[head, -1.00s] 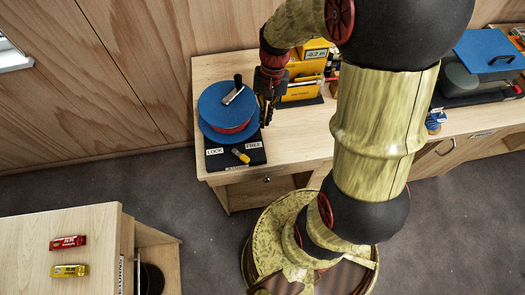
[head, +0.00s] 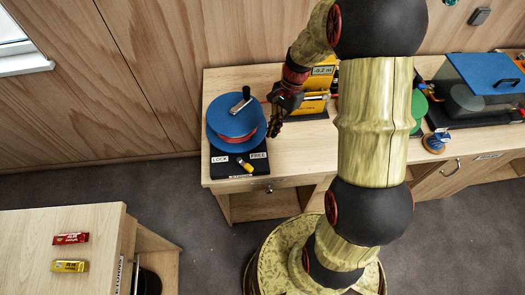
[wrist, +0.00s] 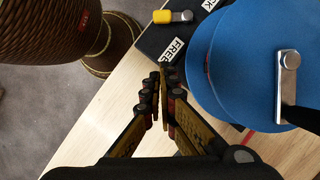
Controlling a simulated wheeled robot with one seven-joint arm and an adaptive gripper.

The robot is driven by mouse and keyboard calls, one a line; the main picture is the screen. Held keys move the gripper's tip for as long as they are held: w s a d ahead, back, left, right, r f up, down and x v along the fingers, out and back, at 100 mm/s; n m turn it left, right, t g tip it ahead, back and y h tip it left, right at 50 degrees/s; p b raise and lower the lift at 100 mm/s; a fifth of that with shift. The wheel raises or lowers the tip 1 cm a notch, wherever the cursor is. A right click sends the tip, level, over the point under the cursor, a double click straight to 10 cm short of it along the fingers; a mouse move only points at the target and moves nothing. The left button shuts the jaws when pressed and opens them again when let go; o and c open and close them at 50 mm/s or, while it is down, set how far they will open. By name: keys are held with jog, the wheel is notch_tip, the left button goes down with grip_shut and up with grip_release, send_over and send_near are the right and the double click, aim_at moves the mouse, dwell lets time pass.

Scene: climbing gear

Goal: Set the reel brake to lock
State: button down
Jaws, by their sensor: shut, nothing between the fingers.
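The rope reel (head: 232,122) is a blue drum with red rope and a crank on top, standing on a black base (head: 215,172). On the base front are a LOCK label (head: 220,159) at left and a FREE label (head: 259,155) at right. The brake lever (head: 248,168) has a yellow grip, which points to the front right in the head view. The wrist view shows the lever's yellow grip (wrist: 163,16) and the FREE label (wrist: 172,50). My gripper (head: 274,130) is shut and empty, just right of the drum; whether it touches is unclear. Its fingertips (wrist: 162,82) are close together.
A yellow device (head: 320,85) with a display stands behind my gripper. A clear case with a blue lid (head: 485,72) and a blue spool (head: 436,142) are further right. A separate table at front left holds a red bar (head: 70,239) and a yellow bar (head: 69,266).

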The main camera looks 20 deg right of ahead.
aim_at(257, 165)
jog(key=b+x, duration=0.2)
jog(key=x, duration=0.8)
jog(key=shift+s+f, duration=0.1)
jog(key=shift+s+a, duration=0.25)
jog(key=shift+a, duration=0.35)
jog(key=shift+s+a, duration=0.2)
jog(key=shift+a, duration=0.4)
jog(key=shift+s+a, duration=0.25)
jog(key=shift+a, duration=0.35)
